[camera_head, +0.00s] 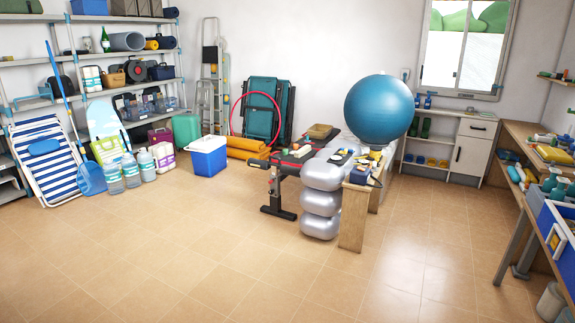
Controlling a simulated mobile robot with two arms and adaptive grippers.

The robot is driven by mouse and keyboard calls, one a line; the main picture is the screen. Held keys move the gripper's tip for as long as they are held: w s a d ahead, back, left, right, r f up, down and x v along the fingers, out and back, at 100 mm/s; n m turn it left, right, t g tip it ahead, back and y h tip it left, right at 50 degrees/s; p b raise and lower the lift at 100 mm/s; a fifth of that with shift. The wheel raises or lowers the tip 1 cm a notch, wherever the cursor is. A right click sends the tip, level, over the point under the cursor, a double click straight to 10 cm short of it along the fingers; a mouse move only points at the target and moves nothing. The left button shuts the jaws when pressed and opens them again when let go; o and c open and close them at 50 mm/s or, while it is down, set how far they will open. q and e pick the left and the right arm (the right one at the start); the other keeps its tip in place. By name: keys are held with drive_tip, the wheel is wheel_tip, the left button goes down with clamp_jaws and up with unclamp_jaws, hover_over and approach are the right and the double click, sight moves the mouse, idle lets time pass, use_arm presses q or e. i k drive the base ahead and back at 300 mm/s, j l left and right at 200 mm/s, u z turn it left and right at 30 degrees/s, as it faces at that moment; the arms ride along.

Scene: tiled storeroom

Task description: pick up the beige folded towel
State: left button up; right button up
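A flat tan-brown folded item (319,131) lies at the far end of the cluttered bench in the middle of the room. It looks like folded cloth, but it is too small to tell surely whether it is the beige folded towel. A yellow flat item (553,155) lies on the right-hand workbench; its material is unclear. Neither of my grippers shows in the head view.
A wooden workbench (520,140) runs along the right. Shelves (30,61), a striped lounger (48,160) and a blue cooler (208,160) stand left. The tiled floor in front is clear.

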sight(298, 153)
drive_tip(key=i+u, duration=0.25)
drive_tip(key=i, duration=1.95)
